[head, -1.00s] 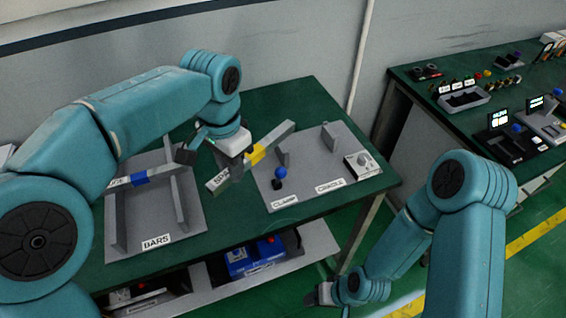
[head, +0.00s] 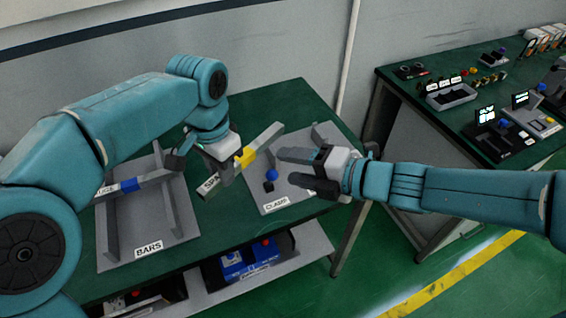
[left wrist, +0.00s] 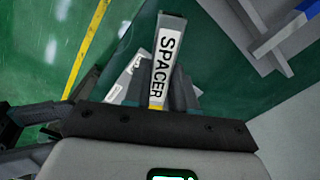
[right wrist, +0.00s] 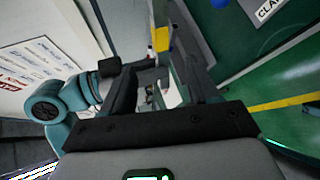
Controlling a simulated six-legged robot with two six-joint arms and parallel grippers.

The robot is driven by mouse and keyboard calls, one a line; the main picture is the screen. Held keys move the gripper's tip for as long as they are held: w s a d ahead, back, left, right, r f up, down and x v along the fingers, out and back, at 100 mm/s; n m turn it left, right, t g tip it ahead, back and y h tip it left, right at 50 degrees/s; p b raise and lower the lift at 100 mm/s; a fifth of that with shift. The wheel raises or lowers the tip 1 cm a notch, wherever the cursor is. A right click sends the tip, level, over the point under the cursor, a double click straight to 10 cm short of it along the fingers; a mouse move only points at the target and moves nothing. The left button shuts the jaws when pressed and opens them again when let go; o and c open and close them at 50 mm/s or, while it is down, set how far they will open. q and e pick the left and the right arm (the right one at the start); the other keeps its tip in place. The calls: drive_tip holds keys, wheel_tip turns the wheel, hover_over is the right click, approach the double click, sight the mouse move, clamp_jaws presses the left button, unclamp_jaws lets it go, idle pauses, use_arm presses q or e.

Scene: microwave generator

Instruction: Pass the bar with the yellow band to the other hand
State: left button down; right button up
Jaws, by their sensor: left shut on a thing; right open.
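The bar with the yellow band (head: 265,139) is a grey bar held tilted above the green table in the head view. Its near end carries a SPACER label, which also shows on the bar in the left wrist view (left wrist: 168,50). My left gripper (head: 225,172) is shut on it, beside the band on the labelled side. My right gripper (head: 286,167) is open and empty, to the right of the bar and apart from it. In the right wrist view the yellow band (right wrist: 161,39) shows ahead, beyond the open fingers (right wrist: 160,85).
A grey BARS rack (head: 180,240) at left holds a bar with a blue band (head: 128,185). Beneath my right gripper lies a grey CLAMP board (head: 325,132) with a blue knob (head: 271,175). A second table with devices (head: 450,95) stands at right.

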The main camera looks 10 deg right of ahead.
sight(248, 160)
drive_tip(key=x, duration=1.1)
drive_tip(key=shift+w+a+f, duration=0.15)
drive_tip(key=shift+a, duration=0.05)
drive_tip(key=c, duration=0.9)
use_arm(q)
drive_tip(key=c, duration=1.4)
unclamp_jaws()
use_arm(e)
clamp_jaws()
use_arm(q)
drive_tip(key=o, duration=0.6)
drive_tip(key=shift+c, duration=0.2)
drive_tip(key=shift+r, duration=0.15)
